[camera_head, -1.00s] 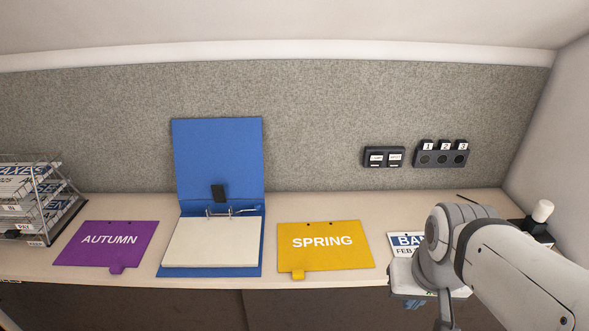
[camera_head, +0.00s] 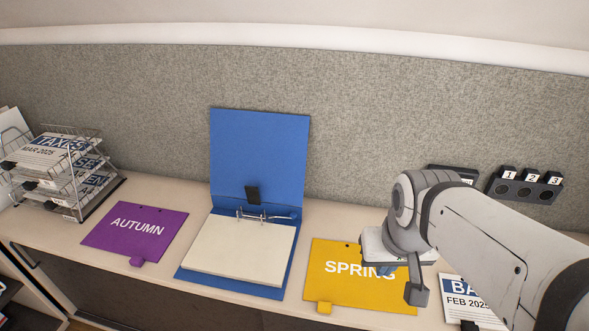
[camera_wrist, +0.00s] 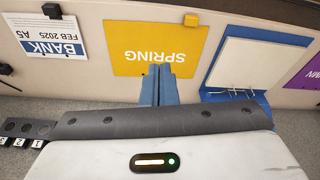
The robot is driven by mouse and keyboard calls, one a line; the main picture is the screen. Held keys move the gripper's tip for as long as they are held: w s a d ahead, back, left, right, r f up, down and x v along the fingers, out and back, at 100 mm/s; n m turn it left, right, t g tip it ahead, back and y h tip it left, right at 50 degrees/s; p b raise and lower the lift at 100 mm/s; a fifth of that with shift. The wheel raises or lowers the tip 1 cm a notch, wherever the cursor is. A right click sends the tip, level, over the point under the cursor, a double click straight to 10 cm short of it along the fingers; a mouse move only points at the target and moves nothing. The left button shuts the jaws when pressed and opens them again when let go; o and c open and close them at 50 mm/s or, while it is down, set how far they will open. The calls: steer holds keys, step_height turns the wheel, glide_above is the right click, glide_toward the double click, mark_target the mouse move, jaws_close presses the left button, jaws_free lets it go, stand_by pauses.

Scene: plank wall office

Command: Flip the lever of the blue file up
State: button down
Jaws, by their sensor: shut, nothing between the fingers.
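The blue file (camera_head: 260,155) stands open on the desk in the head view, its cover upright against the wall panel and a stack of cream paper (camera_head: 240,248) inside. Its ring mechanism (camera_head: 255,216) lies at the top of the paper, with a thin lever (camera_head: 281,218) lying low at its right end. The file shows partly at the right of the wrist view (camera_wrist: 275,36). My gripper (camera_head: 385,270) is to the right of the file, above the yellow SPRING divider. Its blue fingers are together and empty in the wrist view (camera_wrist: 163,72).
The yellow SPRING divider (camera_head: 340,287) lies right of the file, the purple AUTUMN divider (camera_head: 120,240) left of it. A wire tray rack (camera_head: 100,190) stands far left. A BANK paper (camera_head: 470,312) lies at right. A numbered black holder (camera_head: 525,190) is on the wall.

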steer(key=shift+s, duration=0.15)
steer(key=w+a+f+m+g+y+b, duration=0.2)
steer(key=w+a+f+m+y+b, duration=0.45)
steer(key=w+f+m+b, duration=0.6)
steer(key=w+f+m+t+y+b, duration=0.1)
steer(key=w+f+m+y+b, duration=0.1)
steer(key=w, duration=0.4)
steer(key=w+d+f+m+t+y+b, duration=0.1)
steer(key=w+f+m+y+b, duration=0.1)
steer(key=w+m, duration=0.4)
steer(key=w+f+m+t+y+b, duration=0.1)
steer(key=w+f+m+y+b, duration=0.1)
steer(key=w+f+m, duration=0.3)
steer(key=shift+w+d+f+m+b, duration=0.2)
steer(key=shift+w+m+b, duration=0.1)
steer(key=shift+w+b, duration=0.1)
steer(key=shift+w+d+f+m+b, duration=0.1)
steer(key=shift+w+d+m+b, duration=0.1)
steer(key=shift+w+m+b, duration=0.15)
steer(key=shift+w+t+y, duration=0.1)
steer(key=shift+t+y, duration=0.15)
steer(key=shift+t, duration=0.05)
